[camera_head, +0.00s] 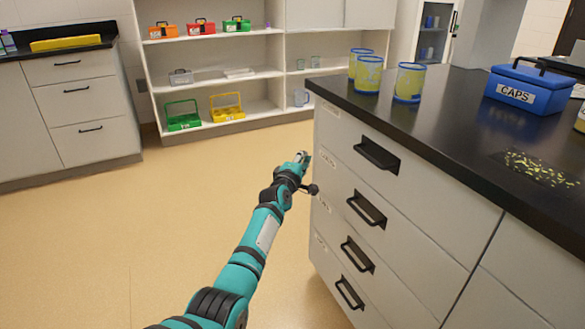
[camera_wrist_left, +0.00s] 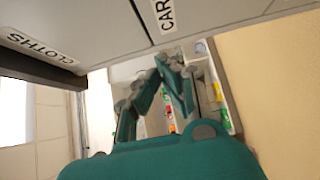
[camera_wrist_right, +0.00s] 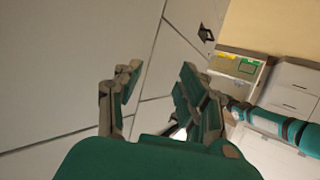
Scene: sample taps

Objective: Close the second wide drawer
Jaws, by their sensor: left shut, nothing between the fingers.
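The second wide drawer (camera_head: 400,235), counted from the top of the island cabinet, has a pale front and a black bar handle (camera_head: 366,208). Its front looks level with the drawers above and below; I see no clear gap. My left gripper (camera_head: 303,158) is shut and empty, just left of the cabinet's corner near the upper drawers. In the left wrist view its fingers (camera_wrist_left: 160,75) are below drawer fronts labelled CLOTHS (camera_wrist_left: 40,48) and CAR, the rest cut off. My right gripper (camera_wrist_right: 160,72) is open and empty before pale panels, and hidden from the head view.
The black countertop (camera_head: 450,115) holds yellow-blue cups (camera_head: 368,75), a blue CAPS box (camera_head: 528,88) and scattered yellow-green bits (camera_head: 535,168). Shelves (camera_head: 215,75) with toolboxes stand behind, and another drawer cabinet (camera_head: 75,105) at left. The floor (camera_head: 190,190) between is clear.

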